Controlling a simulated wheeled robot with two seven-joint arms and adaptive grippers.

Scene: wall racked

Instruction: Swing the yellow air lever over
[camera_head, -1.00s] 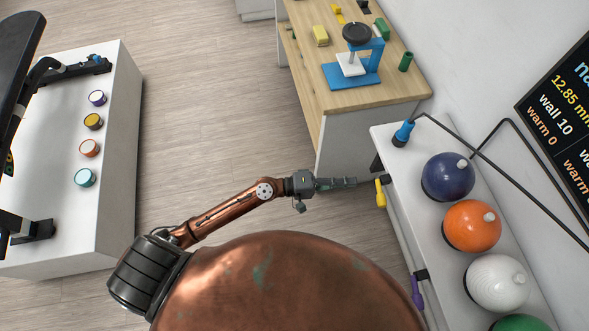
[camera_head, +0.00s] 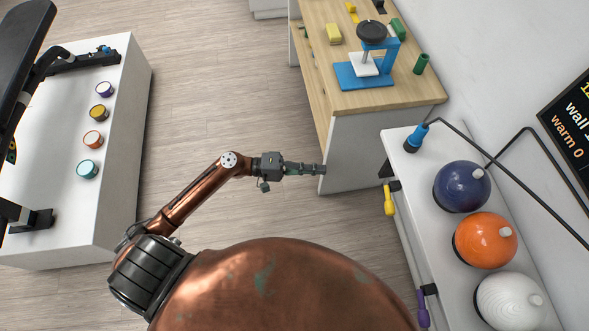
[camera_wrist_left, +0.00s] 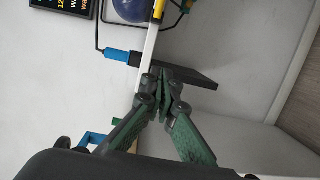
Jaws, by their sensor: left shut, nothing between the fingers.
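The yellow lever (camera_head: 389,203) is on the near left edge of the white bench, by a dark fitting, and points toward the bottom of the head view. A yellow piece (camera_wrist_left: 158,10) at the top of the left wrist view seems to be the same lever, cut by the frame edge. My left gripper (camera_head: 322,169) is shut and empty, to the left of the lever with a clear gap between them. Its closed fingers (camera_wrist_left: 165,82) also show in the left wrist view. My right gripper is not in view.
The white bench (camera_head: 397,150) carries dark blue (camera_head: 461,186), orange (camera_head: 485,240) and white (camera_head: 510,302) balls. A purple lever (camera_head: 423,310) is lower on its edge. A wooden table (camera_head: 317,75) stands beyond my gripper. A white cabinet (camera_head: 115,150) is left; floor lies between.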

